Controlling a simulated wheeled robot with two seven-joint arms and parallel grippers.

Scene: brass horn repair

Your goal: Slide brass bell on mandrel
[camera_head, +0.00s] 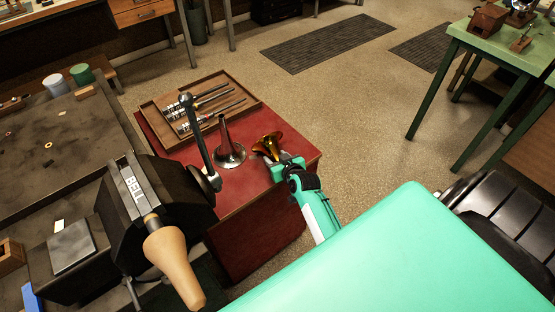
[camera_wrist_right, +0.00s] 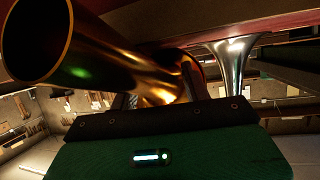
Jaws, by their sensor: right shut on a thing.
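The brass bell (camera_head: 266,146) is a shiny golden flared tube at the right side of the red cabinet top. My right gripper (camera_head: 284,162) is shut on it. In the right wrist view the bell (camera_wrist_right: 110,60) lies across the jaws, with one round open end facing the upper left. The mandrel (camera_head: 174,264) looks to be the tan tapered cone on a dark machine marked BELL, at the lower left. It is bare, and the bell is well apart from it. My left gripper is not in view.
A silver flared horn piece (camera_head: 229,152) stands on the red cabinet (camera_head: 262,187) beside the brass bell. A wooden tray (camera_head: 157,116) with several tools lies behind it. An upright lever (camera_head: 196,130) rises between the machine and the silver piece. A dark bench fills the left.

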